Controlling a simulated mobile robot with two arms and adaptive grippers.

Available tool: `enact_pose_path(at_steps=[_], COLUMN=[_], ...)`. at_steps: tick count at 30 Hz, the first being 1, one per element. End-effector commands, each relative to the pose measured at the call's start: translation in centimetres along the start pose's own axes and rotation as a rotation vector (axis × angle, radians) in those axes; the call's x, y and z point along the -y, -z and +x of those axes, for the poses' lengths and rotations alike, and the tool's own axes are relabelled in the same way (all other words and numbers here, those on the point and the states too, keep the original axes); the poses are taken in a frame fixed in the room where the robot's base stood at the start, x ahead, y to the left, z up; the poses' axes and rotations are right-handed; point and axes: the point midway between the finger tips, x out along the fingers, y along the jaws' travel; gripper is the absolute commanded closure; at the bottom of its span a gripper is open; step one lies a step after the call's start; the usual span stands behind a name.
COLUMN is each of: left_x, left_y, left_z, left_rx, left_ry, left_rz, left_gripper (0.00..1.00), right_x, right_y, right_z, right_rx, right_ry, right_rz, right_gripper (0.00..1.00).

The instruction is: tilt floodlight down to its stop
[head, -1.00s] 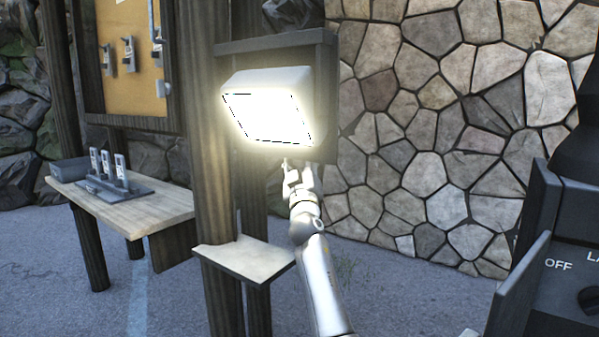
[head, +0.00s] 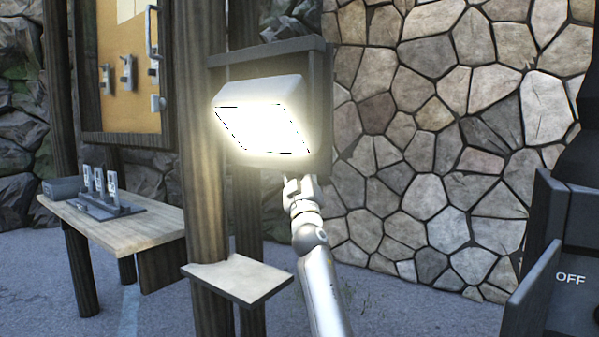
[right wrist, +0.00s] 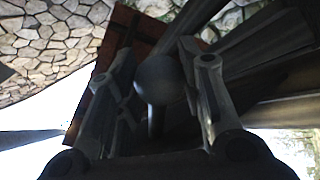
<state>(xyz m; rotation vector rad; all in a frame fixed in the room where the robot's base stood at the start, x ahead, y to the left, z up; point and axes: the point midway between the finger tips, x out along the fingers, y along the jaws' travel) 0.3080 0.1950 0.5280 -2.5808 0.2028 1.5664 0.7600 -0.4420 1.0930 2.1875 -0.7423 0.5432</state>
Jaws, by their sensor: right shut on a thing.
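The floodlight (head: 262,130) is lit and mounted on a dark board between wooden posts in the head view. Its bright face is angled downward, and its pale housing top shows above. My right gripper (head: 296,184) is just below its lower edge. In the right wrist view, a dark round knob (right wrist: 160,79) on a thin stem sits between the two fingers of my right gripper (right wrist: 157,82), which is shut on it. Glare and the gripper hide the knob in the head view. My left gripper is in neither view.
A small wooden shelf (head: 238,279) juts out below the floodlight, left of my right arm. A bench (head: 150,222) with a tool rack stands at left. A dark box marked OFF (head: 570,255) is at the right edge. A stone wall (head: 430,130) stands behind.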

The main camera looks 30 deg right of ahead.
Motion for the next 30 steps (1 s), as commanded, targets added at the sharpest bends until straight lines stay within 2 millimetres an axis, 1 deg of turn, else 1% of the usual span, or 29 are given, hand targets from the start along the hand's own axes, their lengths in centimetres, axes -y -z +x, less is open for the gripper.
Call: enact_pose_path(at_steps=[1, 18, 19, 23, 24, 30], left_x=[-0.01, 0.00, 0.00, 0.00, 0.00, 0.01], left_y=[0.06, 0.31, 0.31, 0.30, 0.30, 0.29], left_z=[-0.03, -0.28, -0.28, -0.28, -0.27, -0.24], left_rx=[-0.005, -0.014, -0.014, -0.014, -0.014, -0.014], left_ry=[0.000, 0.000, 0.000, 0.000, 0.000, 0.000], left_rz=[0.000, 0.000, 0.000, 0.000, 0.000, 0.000], left_gripper=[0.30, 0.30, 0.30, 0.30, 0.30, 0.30], right_x=[-0.14, -0.59, -0.61, -0.54, -0.49, -0.32], right_y=[0.32, 0.56, 0.56, 0.49, 0.44, 0.29], right_z=[0.09, 0.29, 0.29, 0.25, 0.22, 0.14], right_rx=[-0.009, -0.014, -0.014, -0.013, -0.012, -0.010], right_ry=[-0.002, -0.009, -0.009, -0.008, -0.008, -0.005], right_rz=[-0.003, -0.007, -0.007, -0.006, -0.006, -0.006], right_gripper=[1.00, 1.00, 0.61, 0.44, 0.43, 0.43])
